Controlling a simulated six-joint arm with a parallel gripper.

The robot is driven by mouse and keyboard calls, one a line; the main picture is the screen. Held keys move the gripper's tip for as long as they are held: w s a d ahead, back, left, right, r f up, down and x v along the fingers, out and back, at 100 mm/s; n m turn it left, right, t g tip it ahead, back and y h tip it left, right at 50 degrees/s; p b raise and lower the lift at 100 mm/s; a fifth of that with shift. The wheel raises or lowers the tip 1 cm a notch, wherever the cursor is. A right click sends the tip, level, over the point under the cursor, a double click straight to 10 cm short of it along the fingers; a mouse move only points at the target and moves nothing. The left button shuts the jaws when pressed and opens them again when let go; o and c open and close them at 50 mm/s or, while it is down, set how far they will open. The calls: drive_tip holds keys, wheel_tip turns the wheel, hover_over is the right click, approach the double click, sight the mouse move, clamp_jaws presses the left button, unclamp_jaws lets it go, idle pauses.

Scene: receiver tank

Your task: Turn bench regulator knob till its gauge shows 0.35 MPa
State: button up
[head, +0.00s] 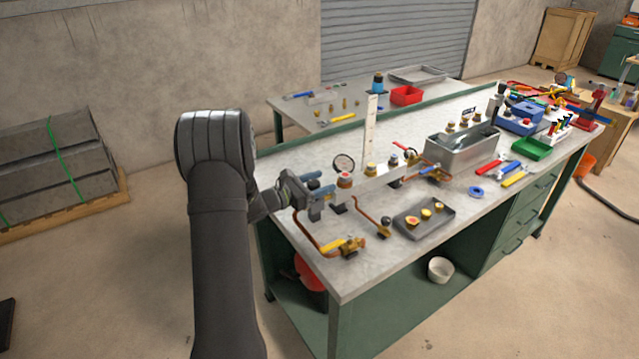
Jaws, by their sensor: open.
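My gripper (326,190) is at the left end of the bench fittings, at the end of my dark arm. It is open, with its jaws close to a knob-like fitting with a red band (345,181). I cannot tell whether the jaws touch it or stand around it. A round gauge (344,163) with a pale face stands just behind this fitting. Its needle and numbers are too small to read. Several similar capped fittings stand along a light bar to the right. I cannot tell for certain which one is the bench regulator knob.
The bench top (300,160) carries a bent copper pipe (308,235) with a yellow valve (351,246) in front of my gripper. A dark tray (424,218) and a grey metal bin (461,150) stand to the right. An upright pale strip (370,122) rises behind the fittings.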

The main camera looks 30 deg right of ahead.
drive_tip(key=shift+c, duration=0.3)
drive_tip(key=c, duration=0.9)
drive_tip(key=shift+s+m+g+y, duration=0.15)
drive_tip(key=shift+m+g+y, duration=0.1)
drive_tip(key=shift+m+g, duration=0.95)
drive_tip(key=shift+s+m+g+y, duration=0.1)
drive_tip(key=shift+m+g+y, duration=0.15)
drive_tip(key=shift+m+g, duration=0.95)
drive_tip(key=shift+c, duration=0.2)
drive_tip(key=shift+n+g, duration=0.5)
drive_tip(key=o, duration=1)
drive_tip(key=shift+a, duration=0.1)
drive_tip(key=v, duration=1.7)
drive_tip(key=shift+a, duration=0.15)
drive_tip(key=shift+r, duration=0.1)
